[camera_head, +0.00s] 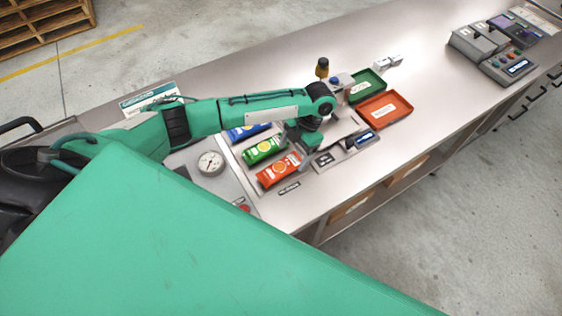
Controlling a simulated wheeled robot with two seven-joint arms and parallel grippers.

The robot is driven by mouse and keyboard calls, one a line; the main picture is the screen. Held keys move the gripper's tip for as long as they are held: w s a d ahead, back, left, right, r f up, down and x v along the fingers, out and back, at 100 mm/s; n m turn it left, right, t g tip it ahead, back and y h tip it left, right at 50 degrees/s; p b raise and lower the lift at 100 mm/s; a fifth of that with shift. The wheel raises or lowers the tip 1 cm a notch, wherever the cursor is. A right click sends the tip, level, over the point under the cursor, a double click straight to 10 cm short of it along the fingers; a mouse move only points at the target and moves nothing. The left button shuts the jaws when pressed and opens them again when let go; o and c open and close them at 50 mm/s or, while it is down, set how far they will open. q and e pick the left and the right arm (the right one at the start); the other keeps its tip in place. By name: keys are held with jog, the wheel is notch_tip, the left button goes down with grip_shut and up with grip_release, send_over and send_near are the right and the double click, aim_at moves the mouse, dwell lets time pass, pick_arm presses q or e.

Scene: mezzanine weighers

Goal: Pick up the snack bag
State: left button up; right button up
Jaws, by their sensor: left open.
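Three snack bags lie in a row on the metal counter: a blue one (247,132) partly hidden under my left forearm, a green one (264,149), and an orange-red one (277,171) nearest the front edge. My left gripper (301,152) is open and points down at the right ends of the green and orange-red bags. From this angle I cannot tell whether its fingers touch a bag. My right gripper is not in view.
A scale with a round dial (210,163) stands left of the bags. A small grey device (346,150) is right of the gripper. Green (380,87) and orange-red (403,107) trays lie beyond it. A control box (507,69) is far right.

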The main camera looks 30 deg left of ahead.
aim_at(288, 161)
pick_arm(q)
jog(key=s+f, duration=0.1)
jog(key=s+f+p, duration=0.1)
jog(key=shift+a+f, duration=0.3)
jog(key=shift+f, duration=0.35)
jog(key=shift+c, duration=0.7)
jog(key=c, duration=0.9)
jog(key=shift+c, duration=0.2)
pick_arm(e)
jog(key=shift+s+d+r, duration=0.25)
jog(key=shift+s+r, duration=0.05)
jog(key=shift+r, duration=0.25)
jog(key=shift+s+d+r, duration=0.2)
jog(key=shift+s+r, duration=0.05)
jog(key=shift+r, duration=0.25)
